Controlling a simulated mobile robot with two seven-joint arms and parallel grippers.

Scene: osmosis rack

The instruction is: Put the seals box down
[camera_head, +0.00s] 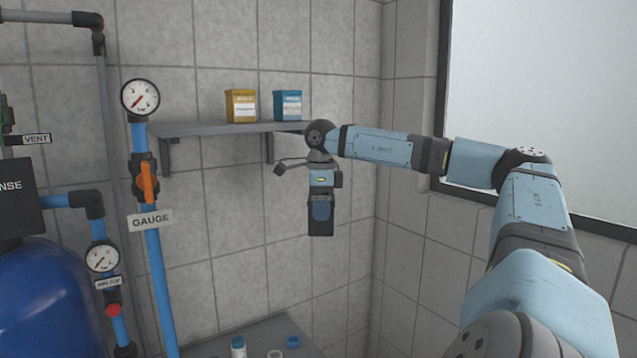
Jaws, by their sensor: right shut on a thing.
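My right arm comes in from the right, and its gripper (321,226) hangs straight down in front of the tiled wall, just below and to the right of the shelf's right end. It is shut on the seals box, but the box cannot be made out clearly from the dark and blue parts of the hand. The hand is apart from the shelf and well above the bench. My left gripper is not in view.
A grey wall shelf (215,128) holds a yellow box (241,106) and a blue box (288,106), labels unreadable. The shelf's left part is bare. Below, a grey bench (262,335) carries a white bottle (238,349) and a blue cap (293,342). Pipes and a gauge (140,98) stand left.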

